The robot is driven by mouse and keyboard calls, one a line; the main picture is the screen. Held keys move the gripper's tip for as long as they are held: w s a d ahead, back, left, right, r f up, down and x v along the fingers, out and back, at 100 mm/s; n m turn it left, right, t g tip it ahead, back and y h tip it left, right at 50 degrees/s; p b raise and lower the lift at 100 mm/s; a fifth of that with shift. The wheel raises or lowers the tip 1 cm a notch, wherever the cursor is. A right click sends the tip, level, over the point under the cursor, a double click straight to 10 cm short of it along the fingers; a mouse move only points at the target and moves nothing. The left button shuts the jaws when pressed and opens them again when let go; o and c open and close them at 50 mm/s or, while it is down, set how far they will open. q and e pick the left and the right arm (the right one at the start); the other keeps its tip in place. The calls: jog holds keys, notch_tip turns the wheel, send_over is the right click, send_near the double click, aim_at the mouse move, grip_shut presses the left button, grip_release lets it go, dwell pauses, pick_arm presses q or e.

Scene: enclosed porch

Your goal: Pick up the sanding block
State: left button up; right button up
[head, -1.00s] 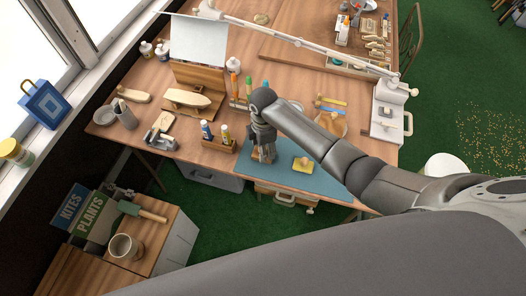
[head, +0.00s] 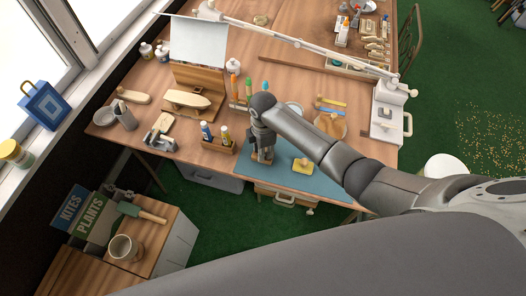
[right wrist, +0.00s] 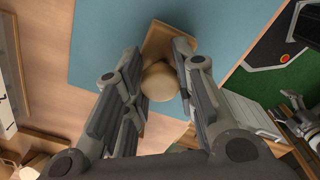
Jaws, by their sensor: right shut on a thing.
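The sanding block (right wrist: 172,42) is a pale wooden block with a round knob (right wrist: 159,82) on top. It is on the blue mat (head: 330,184), as far as I can tell, and its lower part is partly hidden by my fingers. My right gripper (right wrist: 158,85) is shut on the knob, with one finger on each side. In the head view my right gripper (head: 263,150) points down over the mat's left part, and the block shows only slightly below it.
A wooden holder with bottles (head: 219,145) stands close to the left. A lamp arm (head: 300,47) crosses above the table. The mat's right part is clear.

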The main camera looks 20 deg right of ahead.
jog(key=shift+r, duration=0.1)
jog(key=shift+r, duration=0.2)
notch_tip(320, 180, up, 3)
jog(key=shift+s+f, duration=0.1)
jog(key=shift+s, duration=0.05)
jog(key=s+a+r+b, duration=0.1)
jog(key=s+a+r, duration=0.1)
jog(key=s+r, duration=0.7)
jog(key=shift+s+a+r, duration=0.3)
jog(key=shift+s, duration=1.95)
